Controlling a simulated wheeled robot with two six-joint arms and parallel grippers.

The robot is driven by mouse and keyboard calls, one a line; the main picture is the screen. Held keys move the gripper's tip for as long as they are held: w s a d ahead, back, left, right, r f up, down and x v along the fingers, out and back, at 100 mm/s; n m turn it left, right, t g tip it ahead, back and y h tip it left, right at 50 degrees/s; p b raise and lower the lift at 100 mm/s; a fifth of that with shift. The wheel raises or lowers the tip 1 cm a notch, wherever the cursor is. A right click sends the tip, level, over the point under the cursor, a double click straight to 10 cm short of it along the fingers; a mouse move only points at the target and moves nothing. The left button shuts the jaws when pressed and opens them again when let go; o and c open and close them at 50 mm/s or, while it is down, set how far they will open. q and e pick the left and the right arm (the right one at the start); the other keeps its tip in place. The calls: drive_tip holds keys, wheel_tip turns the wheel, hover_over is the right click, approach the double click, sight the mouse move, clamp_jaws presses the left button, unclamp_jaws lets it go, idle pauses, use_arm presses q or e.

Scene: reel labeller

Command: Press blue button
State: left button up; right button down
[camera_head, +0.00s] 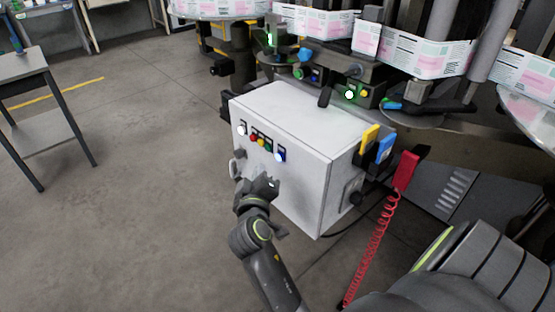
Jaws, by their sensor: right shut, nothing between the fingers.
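The blue button (281,155) sits at the right end of a row of buttons on the front face of a white control box (290,125). It looks lit, with a pale centre. My right gripper (273,181) is shut and empty. In the picture it is just below the blue button, close to the box's front face. I cannot tell whether it touches the box. My left gripper is not in view.
A white button (242,129) and red, yellow and green buttons share the row. A red handset (405,171) with a coiled cord hangs right of the box. Label reels stand behind. A grey table (25,65) is at left; the floor between is clear.

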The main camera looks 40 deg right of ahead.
drive_tip(key=shift+s+a, duration=0.1)
drive_tip(key=shift+a, duration=0.9)
drive_tip(key=shift+d, duration=0.15)
